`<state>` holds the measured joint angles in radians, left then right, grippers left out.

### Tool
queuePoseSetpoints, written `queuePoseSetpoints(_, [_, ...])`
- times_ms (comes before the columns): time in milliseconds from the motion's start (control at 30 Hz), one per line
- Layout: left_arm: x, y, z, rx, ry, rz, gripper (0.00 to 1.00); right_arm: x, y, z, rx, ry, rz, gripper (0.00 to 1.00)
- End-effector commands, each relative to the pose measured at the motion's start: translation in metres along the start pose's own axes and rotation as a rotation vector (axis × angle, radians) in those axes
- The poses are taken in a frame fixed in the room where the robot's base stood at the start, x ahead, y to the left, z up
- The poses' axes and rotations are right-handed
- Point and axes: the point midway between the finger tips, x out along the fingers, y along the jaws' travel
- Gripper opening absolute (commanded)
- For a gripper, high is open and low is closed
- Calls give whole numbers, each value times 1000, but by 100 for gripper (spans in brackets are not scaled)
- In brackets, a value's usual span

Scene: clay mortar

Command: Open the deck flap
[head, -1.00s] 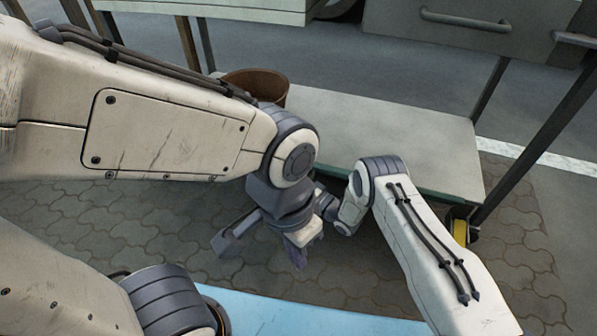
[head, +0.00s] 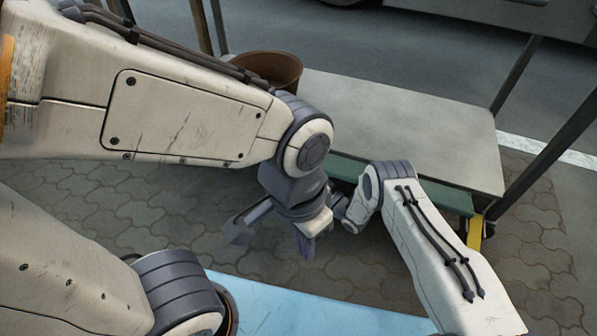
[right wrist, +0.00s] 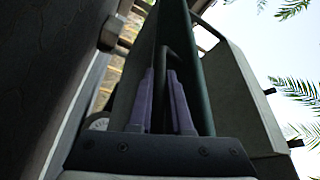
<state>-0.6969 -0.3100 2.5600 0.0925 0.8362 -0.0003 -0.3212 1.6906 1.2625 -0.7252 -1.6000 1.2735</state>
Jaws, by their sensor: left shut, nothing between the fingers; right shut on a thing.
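A wheeled cart with a pale grey deck (head: 400,120) stands ahead. A green panel (head: 447,197), which looks like the flap, runs along the deck's near edge, partly hidden by my arms. My left gripper (head: 306,247) hangs in front of the cart, shut and empty, with purple fingers. My right arm reaches in from the lower right; its gripper is hidden in the head view. In the right wrist view my right gripper (right wrist: 163,103) is shut on a thin dark handle (right wrist: 178,55), beside a long green edge (right wrist: 197,75).
A brown bucket (head: 267,70) stands on the deck's far left. Dark posts (head: 545,155) rise at the cart's corners, and a yellow part (head: 474,232) sits near the right one. A light blue surface (head: 290,308) is close below me. Paving (head: 90,205) lies between.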

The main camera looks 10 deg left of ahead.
Motion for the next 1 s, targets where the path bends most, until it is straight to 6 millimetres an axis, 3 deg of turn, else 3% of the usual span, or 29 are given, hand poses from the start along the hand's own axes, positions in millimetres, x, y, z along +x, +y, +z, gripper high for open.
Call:
queuePoseSetpoints(567, [2,0,0,0,0,0,0,0,1,2,2,-6,-4,0])
queuePoseSetpoints(600, [2,0,0,0,0,0,0,0,0,2,2,-5,-5,33])
queuePoseSetpoints(633, [2,0,0,0,0,0,0,0,0,2,1,-5,-4,44])
queuePoseSetpoints(1000, [-1,0,0,0,0,0,0,-3,1,0,1,-1,-1,47])
